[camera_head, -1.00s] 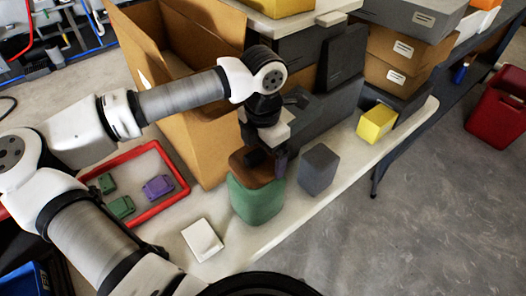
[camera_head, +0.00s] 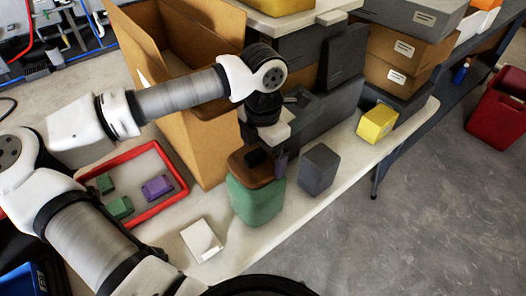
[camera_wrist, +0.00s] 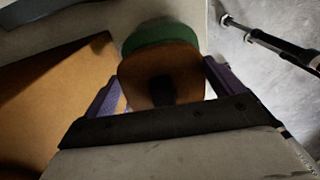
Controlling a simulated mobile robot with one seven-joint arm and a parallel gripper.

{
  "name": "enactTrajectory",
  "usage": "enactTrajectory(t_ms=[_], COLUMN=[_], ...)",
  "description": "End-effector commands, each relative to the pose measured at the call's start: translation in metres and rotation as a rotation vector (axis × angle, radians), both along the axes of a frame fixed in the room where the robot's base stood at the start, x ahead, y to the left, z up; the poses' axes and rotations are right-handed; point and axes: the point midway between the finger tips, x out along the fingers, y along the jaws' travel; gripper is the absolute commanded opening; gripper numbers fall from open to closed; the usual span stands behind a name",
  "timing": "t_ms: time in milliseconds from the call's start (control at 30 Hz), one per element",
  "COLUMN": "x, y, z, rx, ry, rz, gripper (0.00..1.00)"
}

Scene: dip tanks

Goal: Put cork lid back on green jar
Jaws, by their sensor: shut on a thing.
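The green jar (camera_head: 256,205) stands upright near the table's front edge in the head view. The brown cork lid (camera_head: 240,168) is at the jar's mouth, directly over it, and hides the opening. I cannot tell whether it sits fully flush. My gripper (camera_head: 266,160) comes down from above and is shut on the lid. In the wrist view the lid (camera_wrist: 140,68) with its dark knob lies between the purple fingers of my gripper (camera_wrist: 165,82). The green jar (camera_wrist: 158,35) shows beyond the lid's far edge.
A dark grey block (camera_head: 318,170) stands close right of the jar, and a white box (camera_head: 202,240) lies to its left. A tall open cardboard box (camera_head: 190,150) is behind. A red-rimmed tray (camera_head: 178,178) holds small green and purple items. A yellow block (camera_head: 376,123) is farther right.

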Motion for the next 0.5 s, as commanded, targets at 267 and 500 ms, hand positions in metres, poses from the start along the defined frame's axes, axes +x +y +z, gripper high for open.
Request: enactTrajectory(t_ms=[267, 500], x=[0.0001, 0.0000], y=[0.0001, 0.0000], z=[0.0003, 0.0002], rx=[0.000, 0.000], ry=[0.000, 0.000], rz=[0.000, 0.000], gripper=[0.70, 1.00])
